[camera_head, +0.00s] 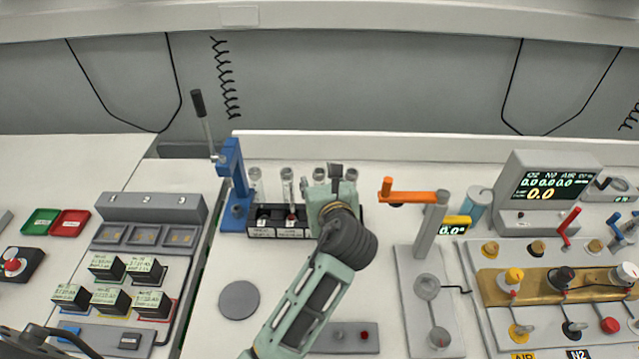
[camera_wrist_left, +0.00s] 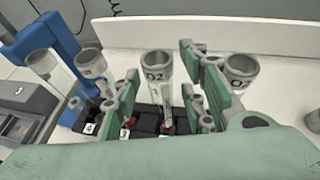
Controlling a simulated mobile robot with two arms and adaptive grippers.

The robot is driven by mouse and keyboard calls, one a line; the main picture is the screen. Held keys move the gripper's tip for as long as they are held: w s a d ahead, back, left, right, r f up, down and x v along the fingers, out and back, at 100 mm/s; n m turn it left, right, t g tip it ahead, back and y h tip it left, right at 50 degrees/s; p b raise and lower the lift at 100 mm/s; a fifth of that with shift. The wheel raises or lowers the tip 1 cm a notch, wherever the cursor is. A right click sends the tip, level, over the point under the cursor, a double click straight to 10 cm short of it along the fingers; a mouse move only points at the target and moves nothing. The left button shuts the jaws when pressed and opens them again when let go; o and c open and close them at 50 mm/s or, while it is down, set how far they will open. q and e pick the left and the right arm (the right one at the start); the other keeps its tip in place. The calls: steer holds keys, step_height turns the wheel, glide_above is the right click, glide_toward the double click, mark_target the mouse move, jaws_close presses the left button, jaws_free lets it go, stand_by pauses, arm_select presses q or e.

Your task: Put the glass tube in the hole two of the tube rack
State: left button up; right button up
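The black tube rack (camera_head: 262,226) stands behind my left arm in the head view, its right part hidden by my gripper. Several clear glass tubes with grey rims stand in a row there, including one at the left end (camera_head: 255,183). In the left wrist view a tube marked O2 (camera_wrist_left: 158,92) stands upright between the fingers of my left gripper (camera_wrist_left: 163,95). Gaps show beside the tube, so the fingers look open around it. The gripper (camera_head: 336,172) points away in the head view. The wrist view shows rack labels 3 and 4 (camera_wrist_left: 107,132); hole two is hidden. My right gripper is out of view.
A blue lever stand (camera_head: 233,175) is close left of the rack. An orange arm on a grey post (camera_head: 430,235) stands to the right. A grey disc (camera_head: 239,299) lies in front, with bare white surface around it. A low white wall (camera_head: 430,147) runs behind.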

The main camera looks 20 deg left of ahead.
arm_select(q)
steer(key=p+v, duration=0.9)
steer(key=v, duration=0.3)
steer(key=shift+f, duration=0.15)
